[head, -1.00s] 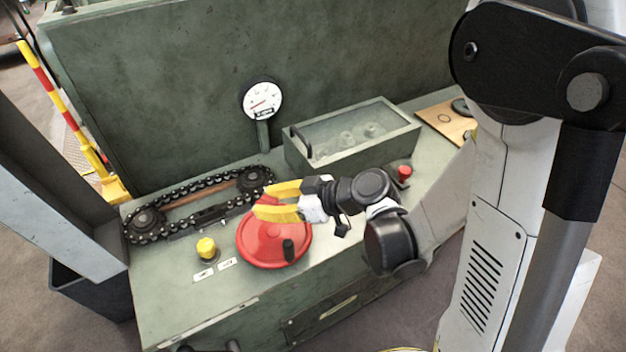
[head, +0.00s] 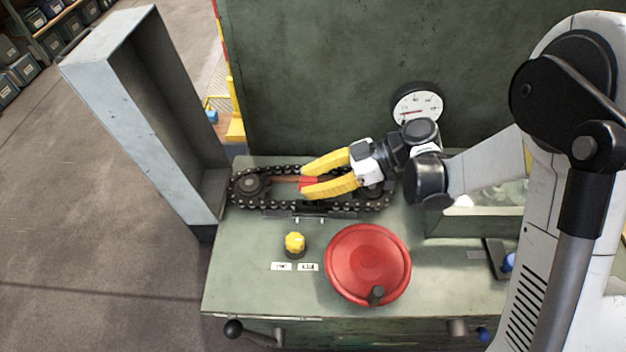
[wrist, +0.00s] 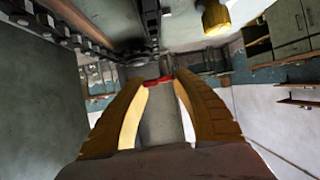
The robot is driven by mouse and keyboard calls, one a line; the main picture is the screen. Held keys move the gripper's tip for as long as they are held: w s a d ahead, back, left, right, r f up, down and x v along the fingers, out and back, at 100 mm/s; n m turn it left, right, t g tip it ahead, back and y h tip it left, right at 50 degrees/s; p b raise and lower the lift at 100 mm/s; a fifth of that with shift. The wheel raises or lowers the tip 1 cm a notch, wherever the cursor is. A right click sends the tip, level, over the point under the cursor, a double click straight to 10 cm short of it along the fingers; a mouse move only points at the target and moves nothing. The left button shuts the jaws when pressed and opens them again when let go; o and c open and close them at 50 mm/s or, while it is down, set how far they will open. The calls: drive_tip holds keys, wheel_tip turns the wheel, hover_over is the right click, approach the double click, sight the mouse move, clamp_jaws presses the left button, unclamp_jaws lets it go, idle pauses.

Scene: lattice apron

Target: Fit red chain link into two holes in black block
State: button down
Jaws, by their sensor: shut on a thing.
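My gripper (head: 304,181) is shut on the red chain link (head: 309,184), a small piece between the yellow fingertips. The link also shows in the wrist view (wrist: 157,81) as a red strip across the fingertips (wrist: 160,86). In the head view the gripper is over the black chain loop (head: 247,203), between its two sprockets. A dark block (head: 309,211) lies along the front run of the chain, with small bright pins below it. Its holes are too small to make out. I cannot tell whether the link touches the block or chain.
A red handwheel (head: 365,258) and a yellow knob (head: 295,243) stand on the green bench (head: 240,285) in front of the chain. A dial gauge (head: 417,105) is behind my wrist. A grey upright channel (head: 140,110) rises at the left. A glass-topped box (head: 470,222) sits at the right.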

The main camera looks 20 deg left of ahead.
sight(300, 203)
drive_tip(key=shift+w, duration=0.25)
drive_tip(key=shift+f, duration=0.15)
drive_tip(key=shift+s+f+b, duration=0.15)
drive_tip(key=shift+f+b, duration=1.1)
drive_tip(key=shift+f, duration=0.65)
drive_tip(key=shift+f+b, duration=0.75)
drive_tip(key=shift+b, duration=0.4)
drive_tip(key=shift+s+d+f, duration=0.1)
drive_tip(key=shift+s+f, duration=0.05)
drive_tip(key=shift+f, duration=0.1)
idle(0.6)
drive_tip(key=shift+c, duration=1.9)
unclamp_jaws()
drive_tip(key=shift+f, duration=0.1)
drive_tip(key=shift+b, duration=0.3)
